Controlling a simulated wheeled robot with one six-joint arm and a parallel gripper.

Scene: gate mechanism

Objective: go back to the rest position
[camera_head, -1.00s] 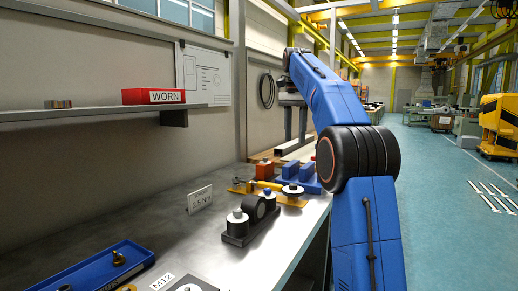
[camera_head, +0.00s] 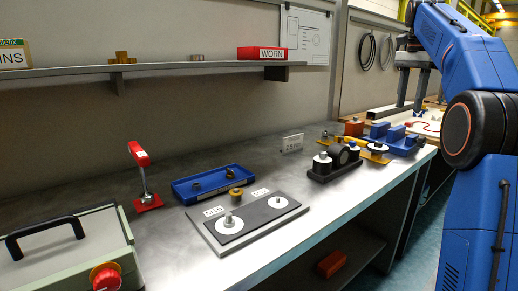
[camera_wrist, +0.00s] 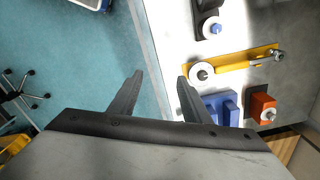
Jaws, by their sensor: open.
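My gripper (camera_wrist: 158,88) shows in the wrist view with its two dark fingers spread apart and nothing between them. It hangs above the bench's front edge, with blue floor under its left finger and the bench beside its right finger. A yellow bar with a white disc (camera_wrist: 230,62) lies on the bench to the right of the fingers. A blue block (camera_wrist: 217,107) is close by the right fingertip in the picture, apart from it as far as I can tell.
The bench (camera_head: 180,240) holds a black roller fixture (camera_head: 335,163), a grey plate with two white discs (camera_head: 206,237), a blue tray (camera_head: 190,196), a red-topped stand (camera_head: 140,158) and a green case (camera_head: 70,245). A shelf (camera_head: 60,73) carries a red WORN box (camera_head: 262,53). Blue floor (camera_wrist: 70,60) is open beside the bench.

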